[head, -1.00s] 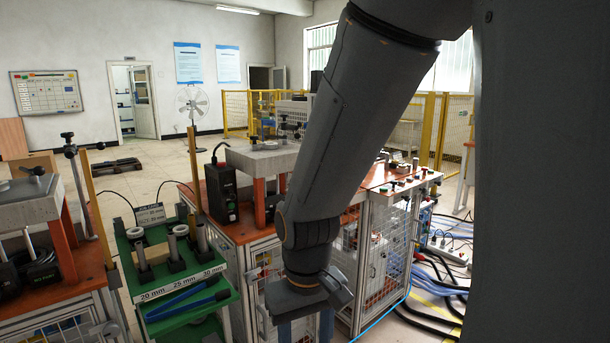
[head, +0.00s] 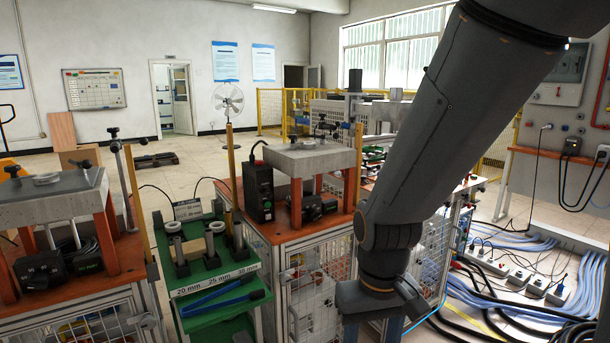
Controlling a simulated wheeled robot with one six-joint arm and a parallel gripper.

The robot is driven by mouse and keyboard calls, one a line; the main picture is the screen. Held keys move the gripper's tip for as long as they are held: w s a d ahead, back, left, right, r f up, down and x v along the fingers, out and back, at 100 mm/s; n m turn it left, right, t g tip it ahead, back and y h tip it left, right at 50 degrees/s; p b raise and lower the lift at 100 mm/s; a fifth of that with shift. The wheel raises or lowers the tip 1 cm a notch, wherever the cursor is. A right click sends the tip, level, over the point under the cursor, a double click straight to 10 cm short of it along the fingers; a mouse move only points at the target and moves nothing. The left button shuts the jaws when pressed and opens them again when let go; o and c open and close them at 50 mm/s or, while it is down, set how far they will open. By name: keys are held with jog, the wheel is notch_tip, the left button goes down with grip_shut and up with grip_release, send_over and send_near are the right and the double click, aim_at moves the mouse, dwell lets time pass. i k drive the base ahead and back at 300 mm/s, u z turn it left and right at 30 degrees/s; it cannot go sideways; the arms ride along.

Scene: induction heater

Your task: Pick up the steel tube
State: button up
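My gripper (head: 374,332) hangs down at the bottom, right of the rack and apart from the tubes. Its two fingers look spread, with nothing seen between them, but their tips are cut off by the frame edge.
An orange-topped bench (head: 270,232) with a grey-topped stand (head: 308,155) and a black box (head: 258,192) is right of the rack. Another bench (head: 120,262) stands at left. Blue cables and power strips (head: 520,275) cover the floor at right. Yellow fencing (head: 270,108) stands behind.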

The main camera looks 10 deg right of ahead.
aim_at(177, 240)
jog(key=k, duration=0.5)
jog(key=u, duration=0.85)
jog(key=i, duration=1.8)
jog(key=z, duration=0.65)
